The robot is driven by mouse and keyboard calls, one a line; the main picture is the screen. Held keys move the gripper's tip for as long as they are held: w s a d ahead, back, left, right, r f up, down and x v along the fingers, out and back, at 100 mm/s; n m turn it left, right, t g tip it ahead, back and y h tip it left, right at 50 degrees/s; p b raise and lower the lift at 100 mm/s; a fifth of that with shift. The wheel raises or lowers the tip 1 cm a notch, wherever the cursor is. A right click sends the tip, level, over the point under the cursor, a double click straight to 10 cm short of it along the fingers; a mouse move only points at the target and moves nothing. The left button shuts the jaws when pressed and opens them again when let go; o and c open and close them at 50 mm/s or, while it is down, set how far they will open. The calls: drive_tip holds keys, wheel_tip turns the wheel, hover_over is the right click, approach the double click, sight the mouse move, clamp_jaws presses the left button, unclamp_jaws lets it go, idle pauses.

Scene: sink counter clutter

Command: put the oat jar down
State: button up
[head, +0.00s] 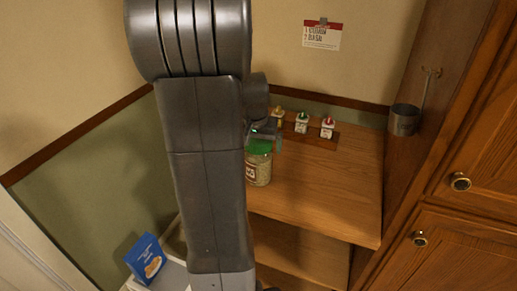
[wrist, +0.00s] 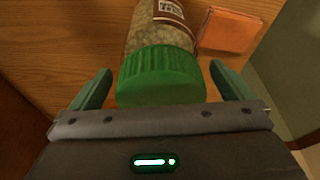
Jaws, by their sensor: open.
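The oat jar (head: 258,168) is a clear jar of pale oats with a green lid and a dark label. In the head view it stands upright on the wooden counter (head: 325,195), partly hidden by my arm. In the wrist view the jar (wrist: 163,42) shows with its green lid nearest me. My gripper (wrist: 160,90) is open, with one green finger on each side of the lid and a visible gap at both sides. In the head view my gripper (head: 265,136) is just above the lid.
An orange-brown flat block (wrist: 229,31) lies beside the jar. A metal cup (head: 404,119) hangs on the right cabinet side. A blue box (head: 146,259) is at lower left. The counter's front right is clear.

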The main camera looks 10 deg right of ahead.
drive_tip(key=v, duration=0.9)
drive_tip(key=shift+s+a+r, duration=0.1)
drive_tip(key=shift+r, duration=0.2)
